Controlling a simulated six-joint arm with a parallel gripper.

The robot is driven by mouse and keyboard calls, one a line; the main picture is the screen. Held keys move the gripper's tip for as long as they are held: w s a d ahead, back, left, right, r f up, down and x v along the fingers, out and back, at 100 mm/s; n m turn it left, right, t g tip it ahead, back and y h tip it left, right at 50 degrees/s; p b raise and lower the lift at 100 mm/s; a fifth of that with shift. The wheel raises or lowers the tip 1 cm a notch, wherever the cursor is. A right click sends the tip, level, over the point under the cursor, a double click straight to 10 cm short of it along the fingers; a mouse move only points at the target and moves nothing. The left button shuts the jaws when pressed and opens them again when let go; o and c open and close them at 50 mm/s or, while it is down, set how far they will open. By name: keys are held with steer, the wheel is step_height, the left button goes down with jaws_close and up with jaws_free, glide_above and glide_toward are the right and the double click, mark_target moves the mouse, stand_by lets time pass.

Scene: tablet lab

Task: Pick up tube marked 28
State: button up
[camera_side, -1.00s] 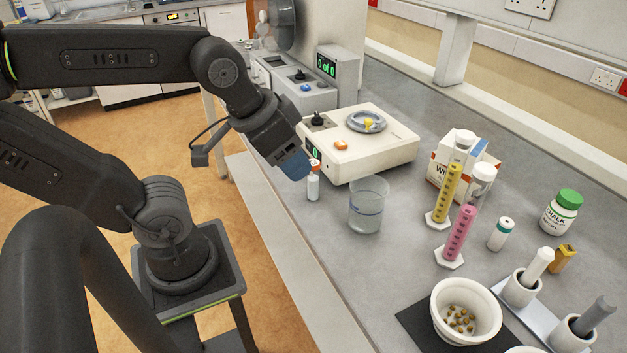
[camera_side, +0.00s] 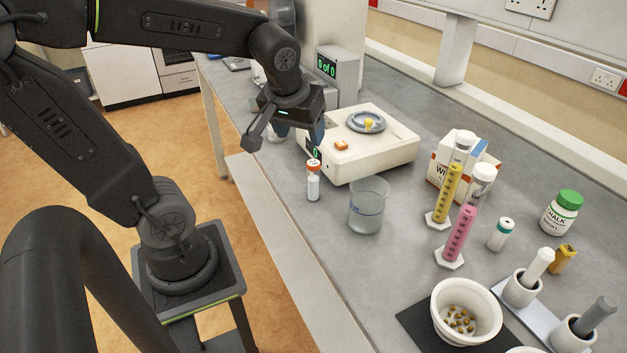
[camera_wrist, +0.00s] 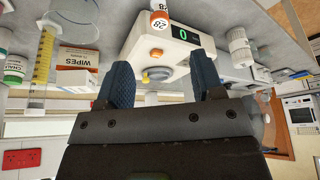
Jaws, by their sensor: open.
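The tube marked 28 is a small white vial with an orange cap (camera_side: 313,181), upright on the bench in front of the balance. In the wrist view its cap (camera_wrist: 158,22) shows the number 28 near the top edge, beyond my fingertips. My gripper (camera_side: 317,132) is in the side view above and behind the tube, over the left edge of the balance. In the wrist view its two blue fingers stand wide apart, with nothing held between them (camera_wrist: 162,78). The gripper is open and clear of the tube.
The white balance (camera_side: 375,160) stands behind the tube. A glass beaker (camera_side: 368,207) is close to its right. Yellow (camera_side: 447,195) and pink (camera_side: 459,235) cylinders and a teal-banded vial (camera_side: 501,234) stand farther right. Bare bench lies in front of the tube.

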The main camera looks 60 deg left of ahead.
mark_target(313, 163)
steer(key=shift+n, duration=0.4)
steer(key=x, duration=0.8)
steer(key=shift+a+r, duration=0.1)
steer(key=shift+a, duration=0.3)
steer(key=shift+w+x, duration=0.15)
steer(key=shift+x, duration=1.45)
steer(key=shift+w+x, duration=0.1)
steer(key=shift+x, duration=1.45)
steer(key=shift+d+r, duration=0.1)
steer(key=shift+d, duration=0.05)
steer(key=c, duration=1)
